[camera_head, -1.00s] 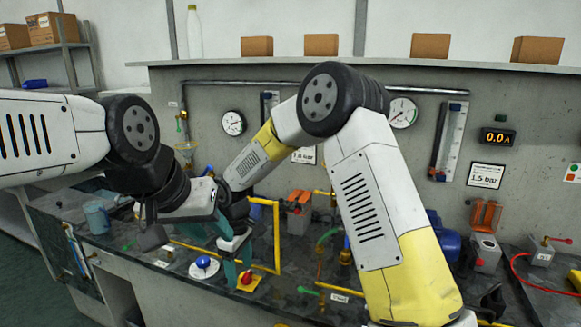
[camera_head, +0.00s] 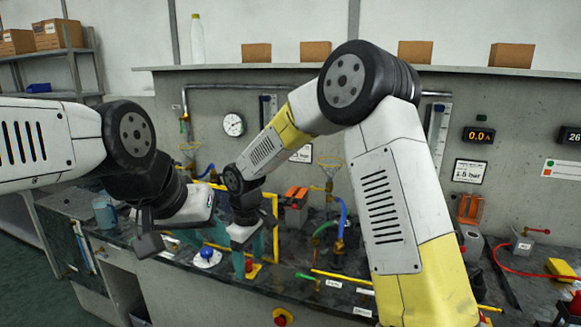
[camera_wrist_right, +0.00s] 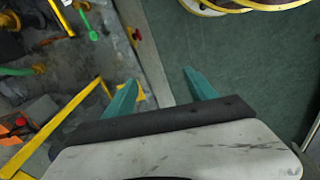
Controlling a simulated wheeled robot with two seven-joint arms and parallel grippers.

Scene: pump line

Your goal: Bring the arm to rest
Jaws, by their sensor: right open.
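My right arm rises from the lower right of the head view, bends at a high elbow and reaches down to the left. Its gripper (camera_head: 241,252) hangs over the bench's front part, partly behind its own wrist. In the right wrist view the two teal fingers (camera_wrist_right: 162,88) stand wide apart with nothing between them, over the bench edge and green floor. My left arm comes in from the left; its gripper (camera_head: 150,242) is dark and seen edge-on above the bench's left front, and its jaw opening is hidden.
The bench (camera_head: 190,275) carries a blue-knobbed white disc (camera_head: 207,256), yellow pipes (camera_head: 275,220), a teal mug (camera_head: 104,213) and a red cable (camera_head: 515,284). A red button (camera_head: 283,318) is on its front.

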